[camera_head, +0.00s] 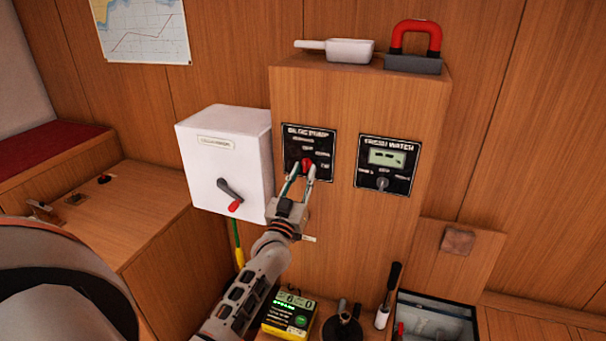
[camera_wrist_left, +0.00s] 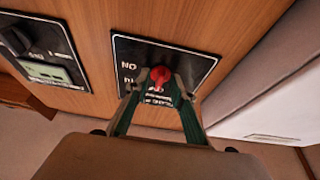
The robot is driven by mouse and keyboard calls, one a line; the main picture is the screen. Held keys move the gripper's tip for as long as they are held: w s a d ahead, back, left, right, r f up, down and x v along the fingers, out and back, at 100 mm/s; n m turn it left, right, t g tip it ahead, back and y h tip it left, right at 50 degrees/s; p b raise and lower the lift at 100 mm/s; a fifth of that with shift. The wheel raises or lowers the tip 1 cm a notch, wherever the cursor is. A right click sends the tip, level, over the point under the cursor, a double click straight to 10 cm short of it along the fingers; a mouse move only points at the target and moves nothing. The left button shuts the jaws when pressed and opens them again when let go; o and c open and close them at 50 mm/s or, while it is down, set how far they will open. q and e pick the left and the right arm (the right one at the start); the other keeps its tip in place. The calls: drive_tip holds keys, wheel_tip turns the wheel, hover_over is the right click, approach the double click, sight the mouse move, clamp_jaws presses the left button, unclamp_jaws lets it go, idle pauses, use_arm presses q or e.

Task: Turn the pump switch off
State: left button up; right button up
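The bilge pump panel (camera_head: 309,147) is a black plate with white lettering on the wooden cabinet front. Its red switch knob (camera_head: 307,164) sits between the two fingertips of my left gripper (camera_head: 302,174). In the left wrist view, the red knob (camera_wrist_left: 161,76) shows between the fingertips of the left gripper (camera_wrist_left: 161,86), with a finger close on each side. Whether both fingers press on it I cannot tell. The fingers partly cover the panel's lower lettering. My right gripper is not in view.
A white box (camera_head: 228,160) with a red-tipped lever is at left. A second panel (camera_head: 387,165) with display and knob is at right. A white scoop (camera_head: 345,50) and red-handled block (camera_head: 415,50) lie on top. A yellow-black device (camera_head: 289,314) stands below.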

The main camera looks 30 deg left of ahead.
use_arm(q)
drive_tip(key=v, duration=1.2)
idle(0.5)
drive_tip(key=s+d+f+m+g+h, duration=0.2)
drive_tip(key=s+d+f+m+h, duration=0.15)
drive_tip(key=d+f, duration=0.35)
drive_tip(key=s+d+f+m+g+h, duration=0.25)
drive_tip(key=s+d+f, duration=0.2)
drive_tip(key=f, duration=0.35)
drive_tip(key=s+d+f+g+h, duration=0.1)
drive_tip(key=s+d+f+g, duration=0.2)
drive_tip(key=s+f, duration=0.3)
drive_tip(key=s+d+f+m+g+h, duration=0.1)
drive_tip(key=s+d+f+g, duration=0.2)
drive_tip(key=s+d+f, duration=0.2)
drive_tip(key=s+f, duration=0.2)
drive_tip(key=s, duration=0.1)
drive_tip(key=shift+s+d, duration=0.25)
drive_tip(key=shift+d, duration=0.15)
